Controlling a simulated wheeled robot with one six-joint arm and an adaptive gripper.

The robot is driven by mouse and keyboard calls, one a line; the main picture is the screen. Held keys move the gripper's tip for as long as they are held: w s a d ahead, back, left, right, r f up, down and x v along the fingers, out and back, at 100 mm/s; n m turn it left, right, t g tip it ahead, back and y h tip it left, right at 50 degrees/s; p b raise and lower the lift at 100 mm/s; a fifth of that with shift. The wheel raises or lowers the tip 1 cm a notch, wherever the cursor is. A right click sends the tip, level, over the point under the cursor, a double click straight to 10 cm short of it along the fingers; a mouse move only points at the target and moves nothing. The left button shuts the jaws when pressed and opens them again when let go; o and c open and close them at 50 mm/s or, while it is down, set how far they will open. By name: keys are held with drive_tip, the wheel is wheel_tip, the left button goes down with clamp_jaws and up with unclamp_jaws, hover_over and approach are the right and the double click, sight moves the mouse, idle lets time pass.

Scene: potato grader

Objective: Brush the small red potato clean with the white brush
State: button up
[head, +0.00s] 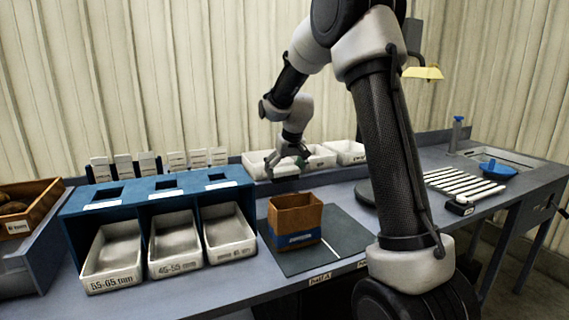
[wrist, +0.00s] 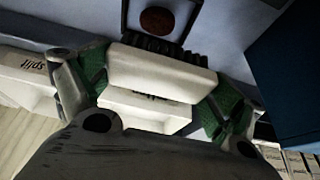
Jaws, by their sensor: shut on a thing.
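My gripper (head: 288,160) is shut on the white brush (wrist: 160,72), with green-padded fingers on either side of its block; the gripper also shows in the wrist view (wrist: 155,85). The brush's dark bristles (wrist: 165,46) point toward the top of the wrist view. A small round red-brown potato (wrist: 157,20) lies just beyond the bristles, within a dark-edged square. A gap shows between bristles and potato in that picture; their distance in depth is unclear. I cannot make out the potato in the head view.
White bins (head: 350,152) stand at the back, close to my gripper. The blue grader box (head: 150,186) with white trays stands left. A cardboard box (head: 295,217) sits on a dark mat (head: 342,236) in front. A slatted rack (head: 462,182) and a blue-handled item (head: 498,168) lie right.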

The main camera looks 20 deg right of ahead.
drive_tip(key=shift+r, duration=1.25)
